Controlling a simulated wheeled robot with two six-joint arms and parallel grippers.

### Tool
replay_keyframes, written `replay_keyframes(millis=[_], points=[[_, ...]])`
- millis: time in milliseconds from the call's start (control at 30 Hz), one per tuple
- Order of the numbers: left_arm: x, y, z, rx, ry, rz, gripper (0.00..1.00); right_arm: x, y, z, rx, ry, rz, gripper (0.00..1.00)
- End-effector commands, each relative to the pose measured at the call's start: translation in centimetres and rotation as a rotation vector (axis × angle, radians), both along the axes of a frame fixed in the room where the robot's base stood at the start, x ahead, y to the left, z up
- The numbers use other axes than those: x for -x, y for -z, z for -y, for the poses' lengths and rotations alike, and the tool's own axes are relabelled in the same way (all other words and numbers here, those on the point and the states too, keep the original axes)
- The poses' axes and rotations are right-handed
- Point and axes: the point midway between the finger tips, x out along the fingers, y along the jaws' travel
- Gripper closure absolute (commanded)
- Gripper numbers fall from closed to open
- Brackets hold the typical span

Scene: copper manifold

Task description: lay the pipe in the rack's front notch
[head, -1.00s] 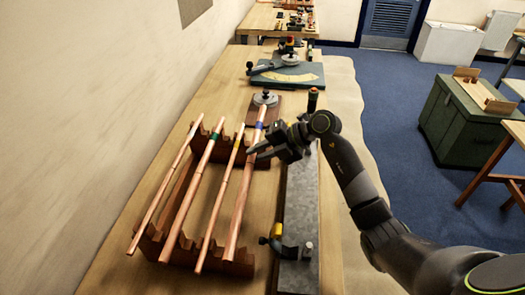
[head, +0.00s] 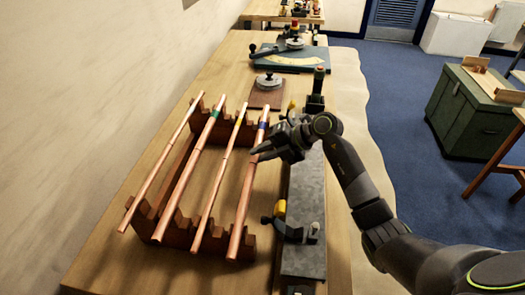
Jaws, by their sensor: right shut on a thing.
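The wooden rack (head: 172,232) stands on the bench with two notched rails. Several copper pipes lie across it, side by side. The rightmost pipe (head: 245,195), with a blue-purple band near its far end, lies along the rack's right-end notches. Whether it rests fully on the notch bottoms I cannot tell. My right gripper (head: 257,154) reaches in from the right and is shut on this pipe, a little nearer than the band. The fingers hide a short stretch of it. My left gripper is out of view.
A long grey metal fixture (head: 305,190) with a yellow-topped clamp (head: 279,209) runs just right of the rack. A disc on a wooden base (head: 267,93) and a dark green board (head: 290,58) stand beyond. The wall is close on the left.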

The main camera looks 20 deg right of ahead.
Motion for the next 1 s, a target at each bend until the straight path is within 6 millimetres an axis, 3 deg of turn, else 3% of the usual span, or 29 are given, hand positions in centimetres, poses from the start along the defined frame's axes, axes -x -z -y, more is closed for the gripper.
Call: replay_keyframes(millis=[200,233,400,767,1000], points=[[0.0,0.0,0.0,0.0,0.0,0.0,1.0,0.0,-0.1,0.0,-0.001,-0.001,0.002,1.0],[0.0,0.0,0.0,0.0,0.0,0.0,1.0,0.0,-0.1,0.0,-0.001,-0.001,0.002,0.77],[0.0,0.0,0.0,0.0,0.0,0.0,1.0,0.0,-0.1,0.0,-0.001,0.0,0.0,0.56],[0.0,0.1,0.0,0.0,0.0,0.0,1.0,0.2,-0.2,0.4,0.001,0.001,-0.001,0.56],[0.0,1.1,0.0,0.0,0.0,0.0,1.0,1.4,-2.1,3.3,0.006,0.002,0.003,0.56]])
